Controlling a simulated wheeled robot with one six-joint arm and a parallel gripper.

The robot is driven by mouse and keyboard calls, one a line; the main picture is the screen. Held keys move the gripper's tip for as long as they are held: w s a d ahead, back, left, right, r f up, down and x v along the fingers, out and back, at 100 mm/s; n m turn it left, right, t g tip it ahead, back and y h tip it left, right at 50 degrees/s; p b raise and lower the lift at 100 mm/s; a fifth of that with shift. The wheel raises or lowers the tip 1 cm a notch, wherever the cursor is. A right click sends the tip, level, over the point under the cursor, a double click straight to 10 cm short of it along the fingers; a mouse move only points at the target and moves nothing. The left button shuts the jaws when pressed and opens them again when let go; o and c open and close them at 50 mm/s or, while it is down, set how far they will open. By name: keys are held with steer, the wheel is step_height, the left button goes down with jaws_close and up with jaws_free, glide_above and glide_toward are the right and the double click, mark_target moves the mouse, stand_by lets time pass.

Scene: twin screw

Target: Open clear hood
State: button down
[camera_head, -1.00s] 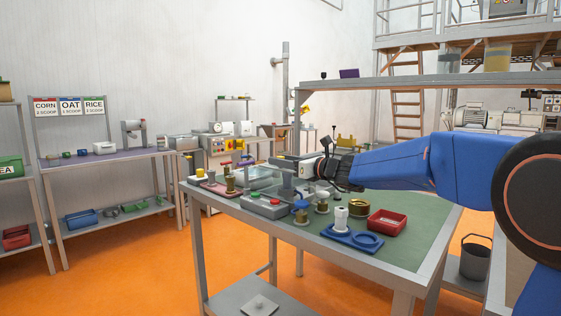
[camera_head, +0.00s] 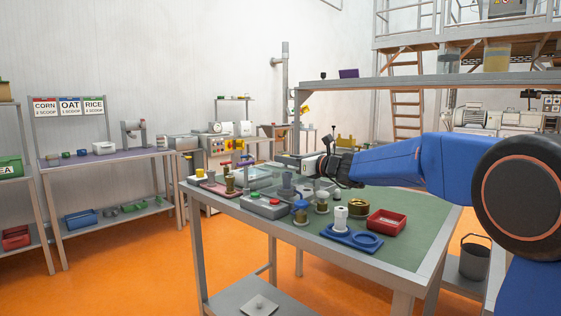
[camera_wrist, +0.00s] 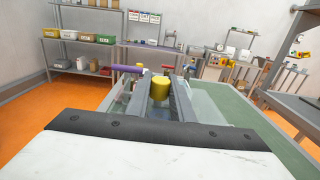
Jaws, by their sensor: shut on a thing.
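A clear hood (camera_head: 262,182) stands among small machine parts on the green-topped table, and its edges are hard to make out. My gripper (camera_head: 283,160) is above the far side of this table, reaching in from the right. In the wrist view, my gripper (camera_wrist: 160,101) has its two grey fingers on either side of a yellow cylinder (camera_wrist: 160,88) and is shut on it. I cannot tell for sure whether this cylinder is the hood's handle. Clear panels show around and below the fingers in the wrist view.
On the table (camera_head: 408,252) stand a grey box with buttons (camera_head: 264,206), a blue-capped post (camera_head: 300,211), a white spool on a blue tray (camera_head: 341,219) and a red bin (camera_head: 387,222). A raised shelf beam (camera_head: 430,82) runs behind my arm.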

steer(key=w+d, duration=0.6)
steer(key=w, duration=0.2)
steer(key=shift+d, duration=0.2)
steer(key=c, duration=1.5)
jaws_free()
steer(key=shift+c, duration=0.2)
steer(key=shift+d, duration=0.1)
steer(key=v, duration=1.7)
steer(key=shift+s, duration=0.1)
